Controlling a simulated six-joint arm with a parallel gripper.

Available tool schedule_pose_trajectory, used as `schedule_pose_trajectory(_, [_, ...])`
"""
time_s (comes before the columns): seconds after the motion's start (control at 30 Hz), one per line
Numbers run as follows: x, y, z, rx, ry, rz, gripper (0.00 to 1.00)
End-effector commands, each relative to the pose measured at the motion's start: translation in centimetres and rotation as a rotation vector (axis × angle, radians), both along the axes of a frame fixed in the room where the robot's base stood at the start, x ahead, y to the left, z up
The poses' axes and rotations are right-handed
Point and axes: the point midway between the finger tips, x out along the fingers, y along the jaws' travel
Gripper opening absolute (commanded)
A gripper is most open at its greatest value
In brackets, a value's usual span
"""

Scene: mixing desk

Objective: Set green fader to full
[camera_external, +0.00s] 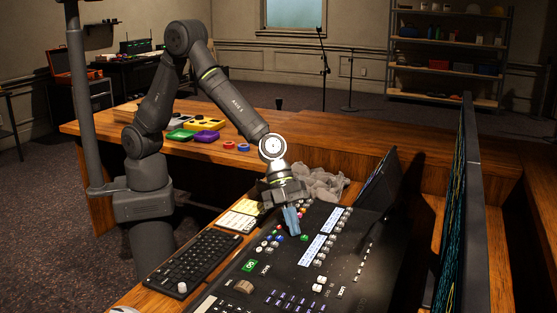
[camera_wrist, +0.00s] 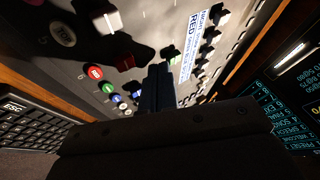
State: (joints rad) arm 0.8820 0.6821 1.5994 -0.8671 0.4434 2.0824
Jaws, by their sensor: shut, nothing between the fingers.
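The mixing desk (camera_external: 330,255) has a dark top with several buttons, labels and sliders. My gripper (camera_external: 292,222) points down at the desk, its fingers shut and empty. In the wrist view, the shut fingers of my gripper (camera_wrist: 158,82) sit just beside a small green fader cap (camera_wrist: 171,55), which is partly hidden behind them. I cannot tell whether they touch it. A small green piece (camera_external: 304,237) shows right of the fingertips in the external view. A dark red fader cap (camera_wrist: 122,62) stands left of the fingers in the wrist view.
A white cap (camera_wrist: 107,18) and a row of dark caps (camera_wrist: 212,38) flank the green one. Round coloured buttons (camera_wrist: 96,73) lie to the left. A keyboard (camera_external: 195,258) lies left of the desk, a grey cloth (camera_external: 322,183) behind it, and screens (camera_external: 465,200) stand to the right.

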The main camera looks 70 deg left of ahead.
Motion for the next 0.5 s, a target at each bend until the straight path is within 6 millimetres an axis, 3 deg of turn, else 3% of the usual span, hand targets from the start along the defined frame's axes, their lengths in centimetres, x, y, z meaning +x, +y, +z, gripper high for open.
schedule_pose_trajectory(0.3, [0.1, -0.1, 0.0, 0.0, 0.001, 0.001, 0.0])
schedule_pose_trajectory(0.5, [1.3, -1.3, 0.0, -0.002, -0.001, 0.0, 0.0])
